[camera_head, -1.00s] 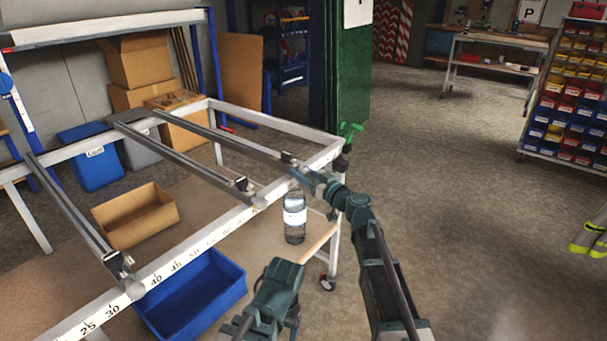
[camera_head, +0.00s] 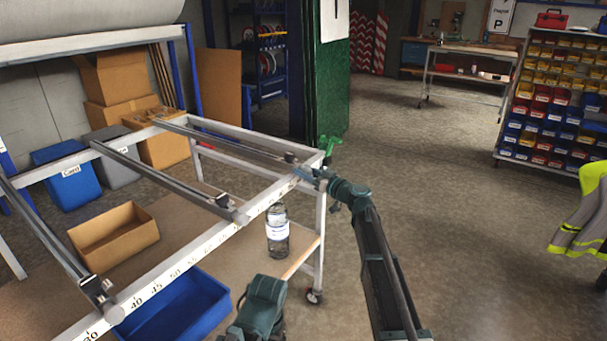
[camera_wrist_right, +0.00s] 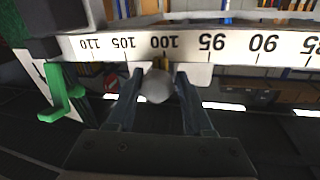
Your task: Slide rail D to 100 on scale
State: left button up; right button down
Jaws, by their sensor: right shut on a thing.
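My right gripper (camera_head: 306,175) is at the near front edge of the frame's scale beam, at the end of the rightmost rail (camera_head: 225,140), which I take to be rail D. In the right wrist view its fingers (camera_wrist_right: 160,82) are shut on a round grey knob (camera_wrist_right: 157,86). The scale (camera_wrist_right: 210,44) reads upside down there, from 110 at left to 85 at right. The knob and a small yellow-black mark lie right under the 100 line. In the head view the gripper partly hides the rail's near end.
Two other rails cross the frame, a middle one (camera_head: 150,175) and a left one (camera_head: 45,235). A green clamp (camera_head: 328,147) sits at the frame's right corner, close beside my gripper. A bottle (camera_head: 278,232), a cardboard box (camera_head: 115,240) and a blue bin (camera_head: 180,308) are below.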

jog(key=shift+c, duration=2.1)
grip_release()
jog(key=shift+d, duration=0.1)
jog(key=v, duration=1.4)
jog(key=shift+w, duration=0.1)
